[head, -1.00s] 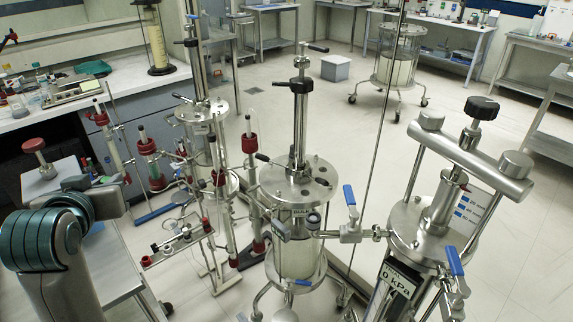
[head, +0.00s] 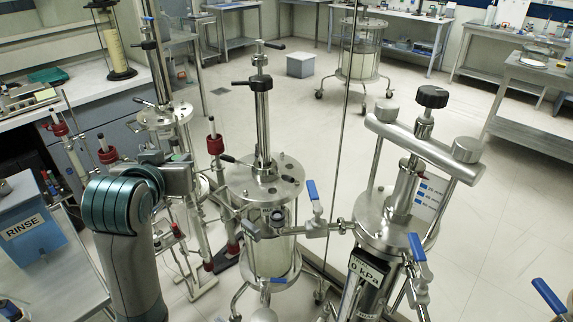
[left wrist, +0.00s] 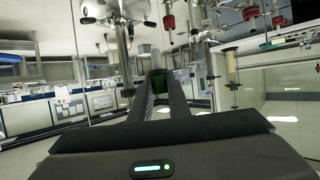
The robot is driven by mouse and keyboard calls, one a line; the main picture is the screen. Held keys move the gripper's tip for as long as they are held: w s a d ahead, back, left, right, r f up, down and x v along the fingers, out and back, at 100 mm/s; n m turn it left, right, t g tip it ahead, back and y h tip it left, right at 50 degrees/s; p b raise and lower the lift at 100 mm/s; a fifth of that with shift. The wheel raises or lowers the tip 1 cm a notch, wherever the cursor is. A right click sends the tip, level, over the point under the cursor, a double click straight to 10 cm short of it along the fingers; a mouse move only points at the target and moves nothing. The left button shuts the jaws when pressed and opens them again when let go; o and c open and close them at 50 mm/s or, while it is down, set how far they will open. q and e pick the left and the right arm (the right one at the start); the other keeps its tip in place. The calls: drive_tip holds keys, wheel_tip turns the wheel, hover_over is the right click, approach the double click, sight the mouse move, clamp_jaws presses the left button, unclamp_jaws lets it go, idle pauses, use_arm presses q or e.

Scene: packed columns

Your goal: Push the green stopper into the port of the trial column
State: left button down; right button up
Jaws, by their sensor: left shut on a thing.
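My left gripper (head: 182,170) is beside the left edge of the middle steel column (head: 262,185) in the head view. In the left wrist view the left gripper (left wrist: 158,76) has its two long dark fingers closed around the green stopper (left wrist: 158,82), which shows as a small dark green patch between the tips. In the head view the fingers mostly hide the stopper. A steel column with a "0 kPa" display (head: 367,270) stands to the right. I cannot read which column is the trial one, and its port is not clear. My right gripper is out of view.
Pipes and blue-handled valves (head: 313,192) join the middle and right columns. Slim glass columns with red caps (head: 214,145) stand close behind my left gripper. A blue "RINSE" box (head: 30,240) is at far left. The floor (head: 460,215) on the right is open.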

use_arm(q)
drive_tip(key=shift+r, duration=0.1)
drive_tip(key=shift+w+d+r, duration=0.1)
drive_tip(key=shift+d+r, duration=0.1)
drive_tip(key=s+d+r+m+g+h+p, duration=0.1)
drive_tip(key=d+r+m+g+h+p, duration=0.1)
drive_tip(key=d+m+h+p, duration=0.45)
drive_tip(key=d+r+m+g+h+p, duration=0.2)
drive_tip(key=d+r+h, duration=0.1)
drive_tip(key=d, duration=0.6)
drive_tip(key=s+d+f+m+g+h+p, duration=0.2)
drive_tip(key=s+d+m+p, duration=0.1)
drive_tip(key=s+d, duration=0.1)
drive_tip(key=shift+s+d+f+g+p, duration=0.15)
drive_tip(key=shift+s+f+g+p, duration=0.2)
drive_tip(key=shift+s, duration=0.4)
drive_tip(key=shift+r+m, duration=0.1)
drive_tip(key=shift+m, duration=0.15)
